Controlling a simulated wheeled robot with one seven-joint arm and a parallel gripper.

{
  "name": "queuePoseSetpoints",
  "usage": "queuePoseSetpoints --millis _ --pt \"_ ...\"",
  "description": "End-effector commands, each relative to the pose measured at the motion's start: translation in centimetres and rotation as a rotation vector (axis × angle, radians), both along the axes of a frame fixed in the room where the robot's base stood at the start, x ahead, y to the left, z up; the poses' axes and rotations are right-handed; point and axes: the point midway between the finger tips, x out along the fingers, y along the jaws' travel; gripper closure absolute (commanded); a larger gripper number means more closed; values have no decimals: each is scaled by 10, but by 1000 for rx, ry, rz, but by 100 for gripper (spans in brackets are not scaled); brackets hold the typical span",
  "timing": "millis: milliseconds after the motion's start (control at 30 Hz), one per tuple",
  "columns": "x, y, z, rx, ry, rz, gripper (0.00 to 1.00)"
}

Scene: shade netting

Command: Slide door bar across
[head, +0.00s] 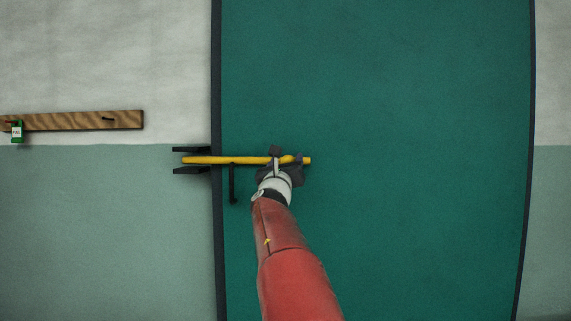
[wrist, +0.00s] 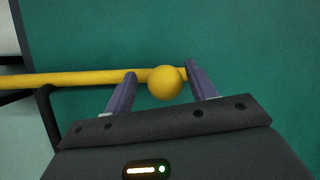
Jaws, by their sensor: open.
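A yellow door bar (head: 222,160) lies level across the left edge of the green door (head: 400,120). Its left end sits between the two black prongs of a bracket (head: 190,170) on the wall. A round yellow knob (wrist: 165,83) stands out from the bar in the wrist view. My gripper (wrist: 160,80) is open, with one finger on each side of the knob. I cannot tell whether the fingers touch it. In the head view my gripper (head: 275,160) covers part of the bar near its right end.
A black handle (head: 233,185) hangs below the bar at the door's left side. A wooden rail (head: 85,120) with a peg and a small green tag (head: 17,131) is on the wall at left. The door right of the bar is bare.

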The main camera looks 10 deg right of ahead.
Motion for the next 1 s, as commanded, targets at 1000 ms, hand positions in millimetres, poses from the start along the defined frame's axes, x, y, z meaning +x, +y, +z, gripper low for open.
queuePoseSetpoints --millis 1000 --pt "-79 -9 -42 210 -6 3 44"
